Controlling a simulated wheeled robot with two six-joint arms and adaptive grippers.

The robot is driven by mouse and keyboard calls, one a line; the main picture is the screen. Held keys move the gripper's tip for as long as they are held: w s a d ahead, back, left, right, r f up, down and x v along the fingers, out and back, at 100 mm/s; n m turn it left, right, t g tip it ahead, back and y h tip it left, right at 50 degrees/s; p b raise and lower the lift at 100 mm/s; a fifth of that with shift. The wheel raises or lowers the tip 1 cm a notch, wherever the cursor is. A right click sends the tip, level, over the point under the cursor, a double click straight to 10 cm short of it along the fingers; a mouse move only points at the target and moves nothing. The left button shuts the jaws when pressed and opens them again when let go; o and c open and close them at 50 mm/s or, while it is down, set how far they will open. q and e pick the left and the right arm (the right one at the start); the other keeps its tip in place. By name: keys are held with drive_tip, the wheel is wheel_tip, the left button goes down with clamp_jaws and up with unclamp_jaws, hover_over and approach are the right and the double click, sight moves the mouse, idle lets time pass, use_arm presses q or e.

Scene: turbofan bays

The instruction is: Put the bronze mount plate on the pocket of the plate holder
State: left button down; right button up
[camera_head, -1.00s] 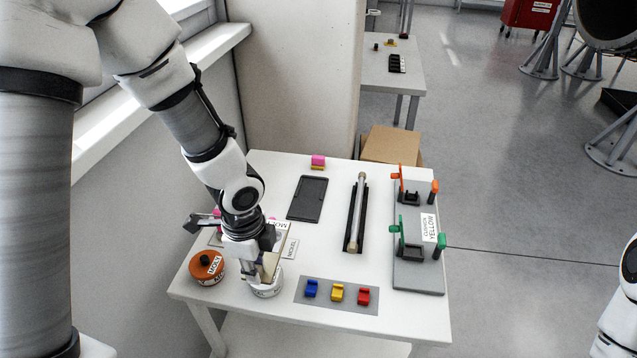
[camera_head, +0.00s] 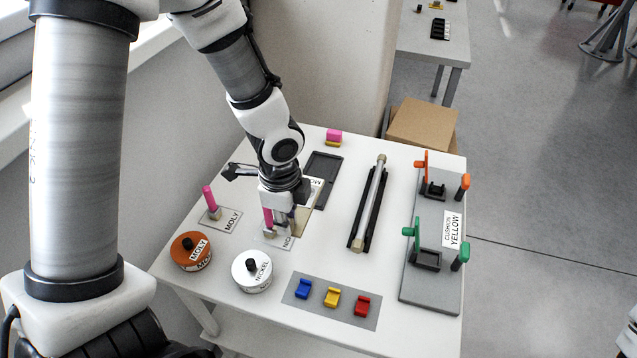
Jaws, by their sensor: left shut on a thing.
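My left gripper (camera_head: 284,214) is shut on the bronze mount plate (camera_head: 308,205), which it holds tilted above the table. Part of a white label reading "MO" shows on the plate; the gripper and wrist hide some of the plate. The dark plate holder (camera_head: 325,168) lies flat behind it, with its near part hidden by the plate and my left wrist. The part of its pocket that shows is empty. My right gripper is out of view.
An orange-lidded MOLY tin (camera_head: 191,250) and a white NICKEL tin (camera_head: 251,271) stand at the front left. A rod on a black cradle (camera_head: 358,239) lies to the right. A grey fixture (camera_head: 428,290) has upright orange and green posts. Coloured blocks sit on a grey mat (camera_head: 316,318).

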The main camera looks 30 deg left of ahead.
use_arm(q)
wheel_tip(320, 180, down, 2)
drive_tip(key=shift+f+b, duration=0.1)
drive_tip(key=shift+b, duration=0.55)
drive_tip(key=shift+w+f, duration=0.15)
drive_tip(key=shift+f, duration=0.15)
drive_tip(key=w+a+p, duration=0.1)
drive_tip(key=w, duration=0.1)
drive_tip(key=w+a+p, duration=0.1)
drive_tip(key=w, duration=0.2)
drive_tip(key=w+a+p, duration=0.1)
drive_tip(key=w, duration=0.4)
drive_tip(key=w+a+f+p, duration=0.1)
drive_tip(key=w, duration=0.2)
drive_tip(key=w+a, duration=0.1)
drive_tip(key=w, duration=0.1)
drive_tip(key=shift+w+a+f+p, duration=0.15)
drive_tip(key=shift+f+p, duration=0.1)
drive_tip(key=shift+p, duration=0.15)
wheel_tip(320, 180, down, 3)
drive_tip(key=shift+f+p, duration=0.1)
drive_tip(key=shift+p, duration=0.5)
drive_tip(key=shift+w+f, duration=0.1)
drive_tip(key=shift+f, duration=0.1)
drive_tip(key=shift+f, duration=0.1)
drive_tip(key=c, duration=1.1)
unclamp_jaws()
